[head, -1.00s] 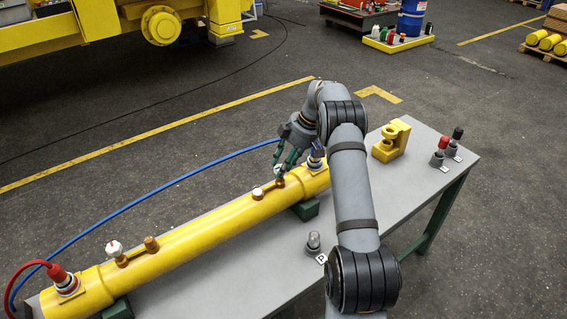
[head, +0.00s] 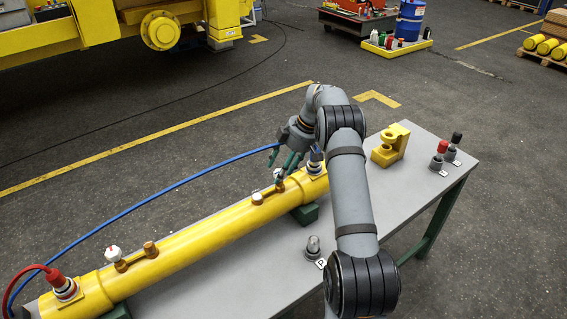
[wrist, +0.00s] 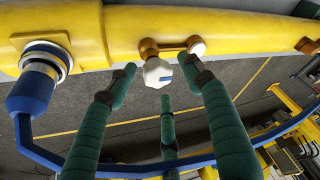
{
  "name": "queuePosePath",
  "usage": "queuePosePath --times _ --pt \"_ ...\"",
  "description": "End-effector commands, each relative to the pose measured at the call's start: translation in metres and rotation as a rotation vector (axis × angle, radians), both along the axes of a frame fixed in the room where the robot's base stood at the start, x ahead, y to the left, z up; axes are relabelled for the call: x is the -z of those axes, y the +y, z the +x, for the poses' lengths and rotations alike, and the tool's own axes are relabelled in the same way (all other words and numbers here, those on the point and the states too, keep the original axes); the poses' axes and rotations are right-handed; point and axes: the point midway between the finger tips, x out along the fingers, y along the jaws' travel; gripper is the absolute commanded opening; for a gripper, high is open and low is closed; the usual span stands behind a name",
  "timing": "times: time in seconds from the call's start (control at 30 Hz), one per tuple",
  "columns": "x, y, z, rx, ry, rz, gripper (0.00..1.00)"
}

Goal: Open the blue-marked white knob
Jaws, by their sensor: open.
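The blue-marked white knob (wrist: 158,72) sits on a brass fitting (wrist: 148,48) on the side of the yellow cylinder. Its blue mark faces my wrist camera. The knob also shows small in the head view (head: 279,174), close to my green fingers. My gripper (wrist: 158,70) is open, with one fingertip to the left of the knob and one to the right. A gap shows on the left side; the right fingertip looks very near the knob, and I cannot tell if it touches. Another green finger (wrist: 168,125) lies below the knob in the wrist view.
A blue hose (head: 190,177) runs from the blue connector (wrist: 32,88) beside the fingers. A red-marked white knob (head: 113,253) is at the cylinder's left end. A yellow bracket (head: 390,146) and capped fittings (head: 440,150) stand on the grey table (head: 400,200).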

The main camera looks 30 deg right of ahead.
Motion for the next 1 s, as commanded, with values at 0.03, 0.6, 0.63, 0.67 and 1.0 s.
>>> queuePosePath --times 0.03,0.6,0.63,0.67,1.0 --pt "-0.005 -0.002 0.0 0.001 -0.003 -0.001 0.51" --pt "-0.1 -0.033 -0.022 -0.001 -0.005 -0.002 0.51" --pt "-0.102 -0.034 -0.023 -0.002 -0.004 -0.001 0.51" --pt "-0.104 -0.034 -0.023 -0.002 -0.004 0.0 0.51" --pt "-0.109 -0.036 -0.025 -0.001 -0.002 0.0 0.51"
